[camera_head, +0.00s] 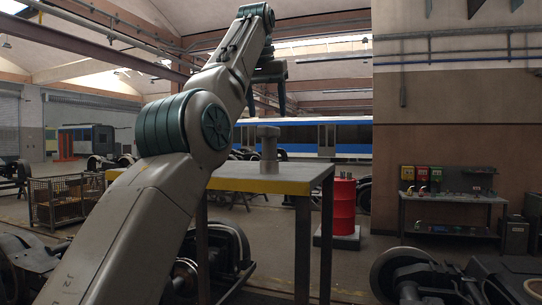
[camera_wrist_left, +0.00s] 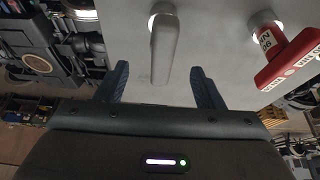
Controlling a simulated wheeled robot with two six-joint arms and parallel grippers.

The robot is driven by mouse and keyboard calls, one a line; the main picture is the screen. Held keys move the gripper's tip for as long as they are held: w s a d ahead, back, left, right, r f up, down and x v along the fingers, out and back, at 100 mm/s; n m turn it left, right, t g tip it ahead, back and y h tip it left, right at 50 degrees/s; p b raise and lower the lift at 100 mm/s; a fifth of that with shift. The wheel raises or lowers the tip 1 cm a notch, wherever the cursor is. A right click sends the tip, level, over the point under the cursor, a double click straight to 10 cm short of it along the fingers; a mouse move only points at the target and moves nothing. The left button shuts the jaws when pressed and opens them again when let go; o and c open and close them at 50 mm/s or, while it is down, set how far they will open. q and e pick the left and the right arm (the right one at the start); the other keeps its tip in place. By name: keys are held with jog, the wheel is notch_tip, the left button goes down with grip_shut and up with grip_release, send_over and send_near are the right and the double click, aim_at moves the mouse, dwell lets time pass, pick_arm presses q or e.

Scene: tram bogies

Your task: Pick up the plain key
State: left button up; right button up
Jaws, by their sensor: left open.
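The plain key (camera_head: 269,147) is a grey T-shaped piece standing upright on the table (camera_head: 290,185) in the head view. In the left wrist view the plain key (camera_wrist_left: 164,48) is a bare grey handle, centred between my fingers. My left gripper (camera_head: 267,113) points down above it, open and empty, with a gap to its top. Its two dark fingers also show in the wrist view (camera_wrist_left: 159,67). My right gripper is not in view.
The table has a yellow front edge (camera_head: 262,186). A red drum (camera_head: 343,205) stands to its right. A workbench (camera_head: 453,199) with coloured boxes is against the right wall. Bogie wheels lie on the floor, and my left arm hides the table's left part.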

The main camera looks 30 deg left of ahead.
aim_at(269, 136)
pick_arm(q)
jog(key=b+x, duration=0.1)
jog(key=x, duration=0.2)
jog(key=shift+f, duration=0.15)
jog(key=b+x, duration=0.1)
jog(key=x, duration=0.1)
jog(key=b+x, duration=0.1)
jog(key=x, duration=0.1)
jog(key=shift+w+a, duration=0.15)
jog(key=shift+a, duration=0.1)
jog(key=shift+f, duration=0.35)
jog(key=c, duration=0.7)
grip_shut()
jog(key=shift+w+r, duration=0.1)
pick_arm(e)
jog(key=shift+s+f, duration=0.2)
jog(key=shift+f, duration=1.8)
